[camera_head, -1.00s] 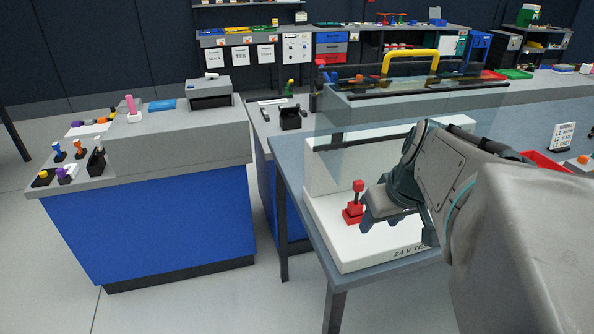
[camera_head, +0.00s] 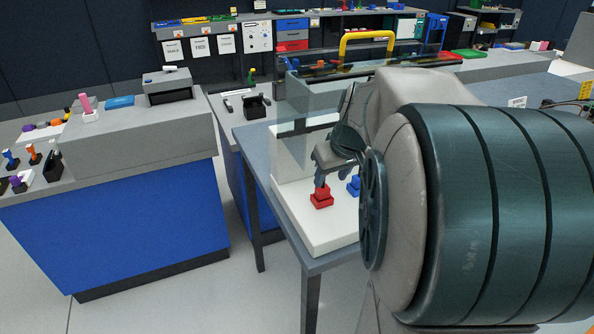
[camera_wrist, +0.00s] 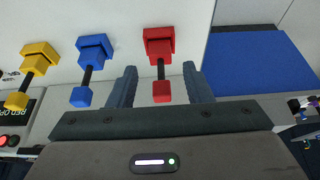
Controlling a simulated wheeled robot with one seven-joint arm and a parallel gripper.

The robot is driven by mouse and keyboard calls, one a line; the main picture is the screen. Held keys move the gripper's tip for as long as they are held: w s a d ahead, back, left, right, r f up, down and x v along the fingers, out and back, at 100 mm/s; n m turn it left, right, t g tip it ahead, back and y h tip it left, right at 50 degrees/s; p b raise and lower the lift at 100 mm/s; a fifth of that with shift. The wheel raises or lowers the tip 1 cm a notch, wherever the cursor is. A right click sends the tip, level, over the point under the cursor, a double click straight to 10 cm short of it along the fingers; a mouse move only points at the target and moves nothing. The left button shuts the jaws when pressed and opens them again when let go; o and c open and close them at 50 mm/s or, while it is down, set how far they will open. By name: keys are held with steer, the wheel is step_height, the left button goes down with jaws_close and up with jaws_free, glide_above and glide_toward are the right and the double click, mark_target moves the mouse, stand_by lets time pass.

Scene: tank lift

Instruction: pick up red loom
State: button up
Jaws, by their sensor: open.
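The red loom (camera_head: 321,198) stands on the white test board (camera_head: 300,222) near its front left part. In the wrist view the red loom (camera_wrist: 159,47) has a red block, a dark stem and a smaller red end. My gripper (camera_wrist: 160,85) is open, with one finger on each side of the red loom's stem and end. No contact with the fingers shows. In the head view my gripper (camera_head: 335,165) is just above the red loom and hides its upper part. A blue loom (camera_wrist: 90,62) and a yellow loom (camera_wrist: 33,64) are beside it.
A clear panel (camera_head: 305,100) stands upright over the board. The blue loom (camera_head: 353,185) is close to the right of the red one, partly hidden by my arm. A grey and blue counter (camera_head: 120,200) is to the left, with floor between.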

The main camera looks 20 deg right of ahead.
mark_target(325, 190)
steer(key=w, duration=0.3)
steer(key=shift+x, duration=0.85)
steer(key=shift+f, duration=0.6)
jaws_close()
steer(key=shift+a+r, duration=0.1)
steer(key=shift+r+p, duration=0.5)
steer(key=s+t+b, duration=0.1)
steer(key=b, duration=0.4)
steer(key=shift+f, duration=0.1)
steer(key=s+t+b, duration=0.1)
steer(key=t+b, duration=0.1)
steer(key=b, duration=0.4)
steer(key=shift+s+f, duration=0.1)
steer(key=shift+s, duration=0.1)
